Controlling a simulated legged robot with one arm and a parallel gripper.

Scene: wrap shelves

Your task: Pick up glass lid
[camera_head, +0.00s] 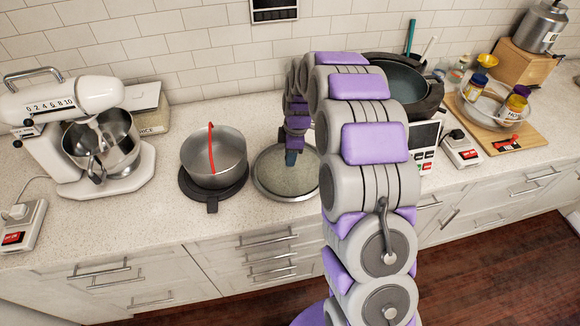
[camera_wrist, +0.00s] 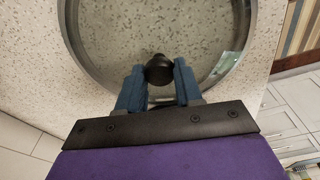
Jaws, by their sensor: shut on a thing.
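The glass lid (camera_head: 272,178) is a clear disc with a metal rim, lying flat at the counter's front part, right of the pot. My gripper (camera_head: 291,157) reaches down over the lid from behind in the head view. In the wrist view my gripper (camera_wrist: 158,80) has its blue fingers on either side of the knob, shut on it. Whether the lid is lifted off the counter cannot be told.
A steel pot (camera_head: 212,160) with a red utensil stands on a dark round base just left of the lid. A stand mixer (camera_head: 85,135) is farther left. A dark pan (camera_head: 405,82) and a wooden board (camera_head: 500,128) with a glass bowl are at right.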

